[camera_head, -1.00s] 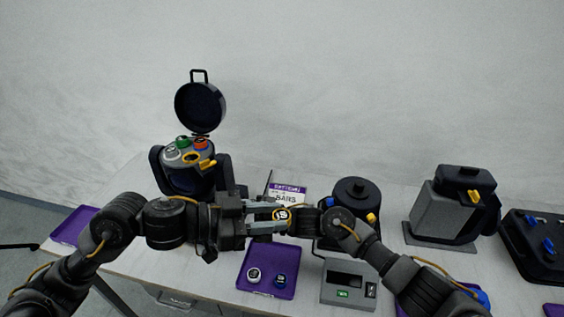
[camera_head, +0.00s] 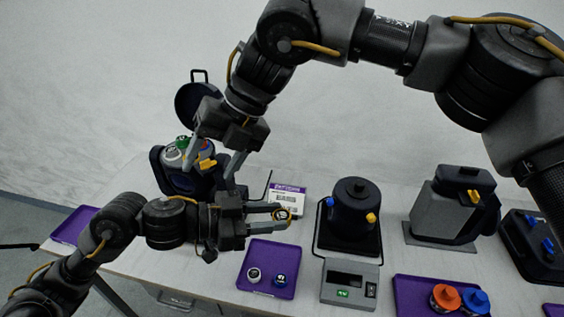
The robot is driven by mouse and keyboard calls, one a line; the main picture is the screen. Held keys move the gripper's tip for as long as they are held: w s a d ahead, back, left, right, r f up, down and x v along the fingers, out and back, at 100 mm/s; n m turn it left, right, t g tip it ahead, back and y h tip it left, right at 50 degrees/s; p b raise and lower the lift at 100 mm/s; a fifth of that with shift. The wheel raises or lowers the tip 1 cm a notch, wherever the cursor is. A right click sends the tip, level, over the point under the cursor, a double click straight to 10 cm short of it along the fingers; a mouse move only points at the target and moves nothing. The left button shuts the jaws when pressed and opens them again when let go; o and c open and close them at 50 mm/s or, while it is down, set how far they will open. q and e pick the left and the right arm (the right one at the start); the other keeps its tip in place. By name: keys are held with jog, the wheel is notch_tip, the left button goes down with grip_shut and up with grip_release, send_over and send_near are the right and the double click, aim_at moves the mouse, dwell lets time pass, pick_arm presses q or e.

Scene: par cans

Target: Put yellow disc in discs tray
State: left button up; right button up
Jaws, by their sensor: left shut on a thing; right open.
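My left gripper (camera_head: 276,212) is shut on the yellow disc (camera_head: 284,216), a small yellow-rimmed piece with a dark mark, held above the table. Below it is a purple tray (camera_head: 268,292) with a white-topped disc (camera_head: 254,275) and a blue disc (camera_head: 280,280) in it; it looks like the discs tray. My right gripper (camera_head: 209,170) reaches down from above, open, in front of the open par can (camera_head: 186,184) at the left. Its fingers partly hide that can's green, red and yellow parts.
Another purple tray (camera_head: 410,290) holds orange and blue knobs. A grey-black unit (camera_head: 450,212) stands at the right. A labelled card (camera_head: 287,197) is behind the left gripper.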

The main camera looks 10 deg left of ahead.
aim_at(283, 215)
jog(key=d+m+t+h, duration=0.15)
jog(key=d+h, duration=0.45)
jog(key=d, duration=0.6)
jog(key=shift+t, duration=0.45)
notch_tip(283, 215, down, 12)
jog(key=shift+w+d+r, duration=0.1)
jog(key=shift+r, duration=0.1)
jog(key=c, duration=1.1)
pick_arm(q)
jog(key=o, duration=1)
pick_arm(e)
jog(key=shift+o, duration=0.2)
pick_arm(q)
jog(key=shift+o, duration=0.2)
jog(key=v, duration=1.2)
